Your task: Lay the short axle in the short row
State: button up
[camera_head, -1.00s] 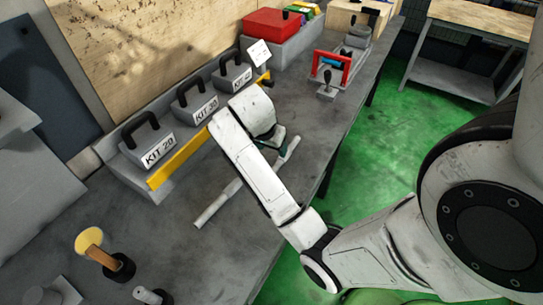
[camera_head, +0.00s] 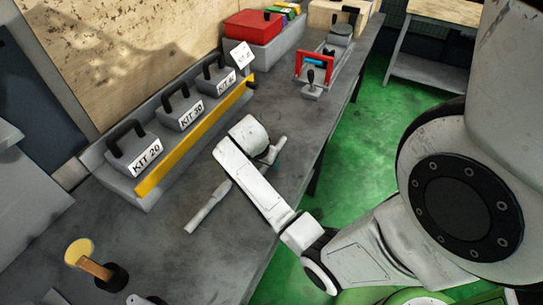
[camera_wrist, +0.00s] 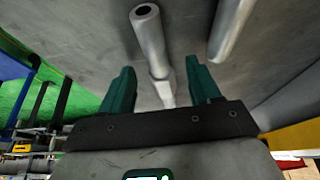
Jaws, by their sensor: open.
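Two grey metal axles lie on the grey bench. One axle (camera_head: 208,207) lies in the open, left of my arm. The other (camera_head: 277,148) is mostly hidden behind my wrist in the camera_head view. I cannot tell which is the short one. In the camera_wrist view my gripper (camera_wrist: 160,66) is open, with its two green fingers on either side of one axle (camera_wrist: 148,38), which has a hollow round end. The fingers are not closed on it. A second axle (camera_wrist: 230,28) lies to the right of the fingers. I cannot make out a short row.
Grey kit boxes with black handles, labelled KIT 20 (camera_head: 133,148) and KIT 30 (camera_head: 181,106), stand behind a yellow strip (camera_head: 190,143). A red box (camera_head: 253,24) and a red-handled fixture (camera_head: 314,66) stand farther back. A yellow-topped mallet (camera_head: 88,257) stands at front left. Green floor (camera_head: 375,150) lies right of the bench.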

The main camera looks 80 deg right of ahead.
jog(key=shift+d+f, duration=0.1)
jog(key=shift+f, duration=0.2)
jog(key=shift+c, duration=0.3)
grip_shut()
jog(key=shift+r, duration=0.1)
